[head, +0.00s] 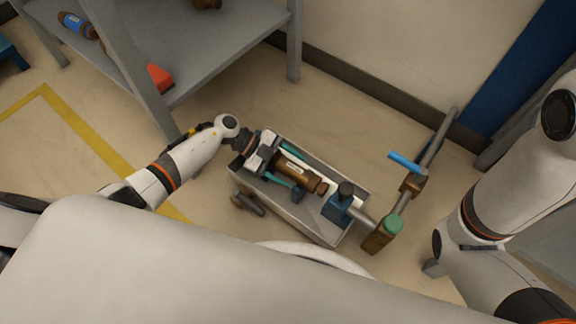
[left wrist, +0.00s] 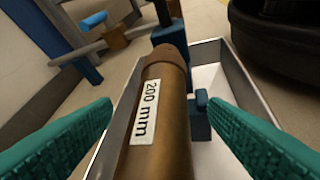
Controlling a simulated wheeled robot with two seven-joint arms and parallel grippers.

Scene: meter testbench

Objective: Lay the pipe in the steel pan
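The pipe (head: 305,175) is a brown brass tube. It lies lengthwise in the steel pan (head: 240,187), a grey open tray with low walls. In the left wrist view the pipe (left wrist: 165,110) has a white label reading "200 mm". My left gripper (head: 287,166) is at the pipe's left part, with one teal finger on each side. In the left wrist view the fingers (left wrist: 160,110) stand apart, with gaps between them and the pipe. The pipe's near end is hidden by my gripper. My right arm shows at the right; its gripper is out of view.
A blue clamp (head: 338,208) with a dark knob is at the pan's right end, near piping with a green cap (head: 393,225) and a blue lever (head: 405,162). A dark cylinder (head: 250,204) is beside the pan's left side. A grey shelf (head: 215,45) stands behind.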

